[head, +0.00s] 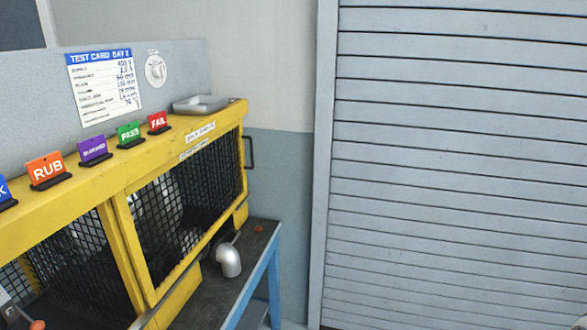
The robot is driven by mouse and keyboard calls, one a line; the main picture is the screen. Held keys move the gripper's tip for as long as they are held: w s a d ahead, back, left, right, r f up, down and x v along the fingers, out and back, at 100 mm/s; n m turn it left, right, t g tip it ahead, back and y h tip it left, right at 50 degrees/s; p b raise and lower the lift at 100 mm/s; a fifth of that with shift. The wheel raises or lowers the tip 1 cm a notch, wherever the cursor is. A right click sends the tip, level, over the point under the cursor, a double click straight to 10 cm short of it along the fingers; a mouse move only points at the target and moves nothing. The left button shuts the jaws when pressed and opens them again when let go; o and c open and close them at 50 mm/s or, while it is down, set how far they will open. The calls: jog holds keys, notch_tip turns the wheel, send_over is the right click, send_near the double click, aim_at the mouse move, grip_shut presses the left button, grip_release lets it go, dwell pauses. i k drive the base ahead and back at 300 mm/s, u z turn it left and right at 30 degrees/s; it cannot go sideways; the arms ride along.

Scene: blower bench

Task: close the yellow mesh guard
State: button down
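The yellow mesh guard (186,198) is part of a yellow-framed enclosure with dark mesh on the left of the head view. Its right panel has a yellow frame around black mesh, with pale machine parts showing dimly behind. A dark handle (250,152) sticks out at the enclosure's far right end. Another meshed section (80,262) lies to the left, past a yellow upright. I cannot tell from this view how far the guard stands open. My gripper is not in view.
Small coloured signs, among them an orange RUB sign (47,169) and a red FAIL sign (158,121), and a grey tray (201,104) stand on the yellow top. A grey elbow piece (228,260) is on the blue-legged bench (247,282). A grey shutter (460,170) fills the right.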

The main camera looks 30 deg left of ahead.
aim_at(152, 296)
jog(key=u, duration=0.1)
jog(key=i, duration=1.5)
jog(key=u, duration=1.45)
jog(key=i, duration=1.1)
jog(key=u, duration=0.7)
